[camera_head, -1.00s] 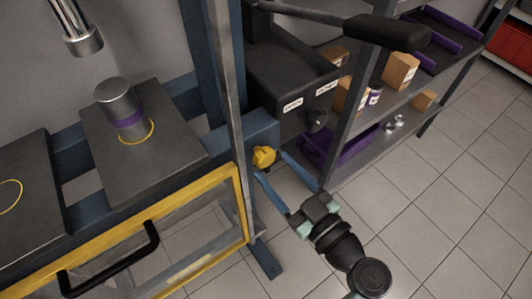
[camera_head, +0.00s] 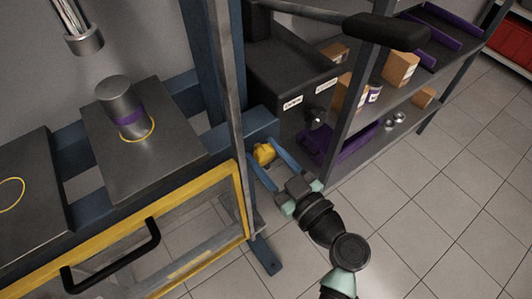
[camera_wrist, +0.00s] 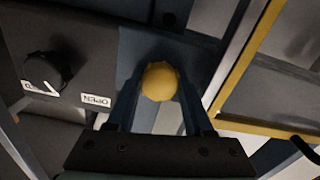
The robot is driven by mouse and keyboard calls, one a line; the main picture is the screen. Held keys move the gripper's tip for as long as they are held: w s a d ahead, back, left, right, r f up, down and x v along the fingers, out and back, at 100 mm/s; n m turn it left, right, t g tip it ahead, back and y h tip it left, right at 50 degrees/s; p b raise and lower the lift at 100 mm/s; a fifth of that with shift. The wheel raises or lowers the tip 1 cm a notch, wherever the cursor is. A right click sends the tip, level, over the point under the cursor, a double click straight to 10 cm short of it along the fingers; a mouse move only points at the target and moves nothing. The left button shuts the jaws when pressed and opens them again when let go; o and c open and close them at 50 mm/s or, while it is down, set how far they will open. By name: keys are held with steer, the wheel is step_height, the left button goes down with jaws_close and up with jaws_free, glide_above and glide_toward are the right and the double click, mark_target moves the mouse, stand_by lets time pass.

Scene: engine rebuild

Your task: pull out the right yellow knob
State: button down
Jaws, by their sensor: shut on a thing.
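The right yellow knob (camera_head: 264,153) is on the blue press frame, just right of the upright post. In the wrist view the knob (camera_wrist: 159,81) is round and sits between my two blue fingers. My gripper (camera_head: 266,153) reaches in from the lower right and is shut on the knob, with one finger on each side. The knob's shaft and its seat in the frame are hidden behind it.
A dark box with a black dial (camera_wrist: 45,70) and labels stands beside the knob. A yellow-framed guard door (camera_head: 243,190) with a black handle (camera_head: 115,262) is to the left. A shelf (camera_head: 385,130) with boxes stands right. The tiled floor at lower right is clear.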

steer(key=shift+s, duration=0.1)
steer(key=b+v, duration=0.3)
steer(key=v, duration=0.2)
steer(key=shift+d+f, duration=0.1)
steer(key=shift+f, duration=0.1)
steer(key=shift+s+d+r+b, duration=0.1)
steer(key=shift+s+d+b, duration=0.05)
steer(key=shift+s+b, duration=0.15)
steer(key=c, duration=0.7)
jaws_free()
steer(key=shift+o, duration=0.6)
steer(key=shift+s+d+r, duration=0.1)
steer(key=shift+s, duration=0.05)
